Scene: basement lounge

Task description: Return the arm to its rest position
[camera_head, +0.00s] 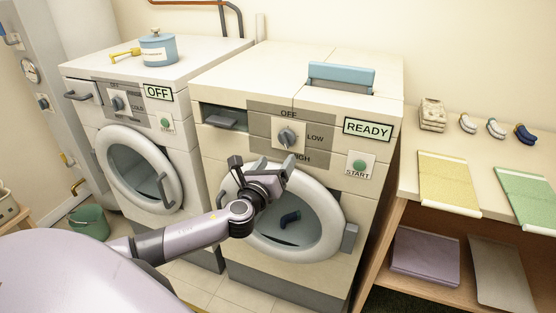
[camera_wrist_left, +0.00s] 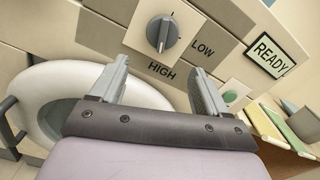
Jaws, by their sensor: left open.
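My left arm reaches in from the left in the head view, in front of the right-hand machine (camera_head: 370,215). My left gripper (camera_head: 262,165) is open and empty, in front of the upper part of the round door (camera_head: 322,200) and below the dial (camera_head: 287,137). In the left wrist view the two fingers (camera_wrist_left: 158,85) stand apart with nothing between them. The label READY (camera_head: 367,128) is lit beside the dial, above the green START button (camera_head: 358,164). My right gripper is not in view.
The left-hand machine (camera_head: 105,90) shows OFF and carries a blue pot (camera_head: 158,50). A dark blue item (camera_head: 290,218) shows within the round door. A bench (camera_head: 405,180) at the right bears yellow (camera_head: 448,182) and green (camera_head: 525,198) mats. A green bucket (camera_head: 90,222) stands on the floor at left.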

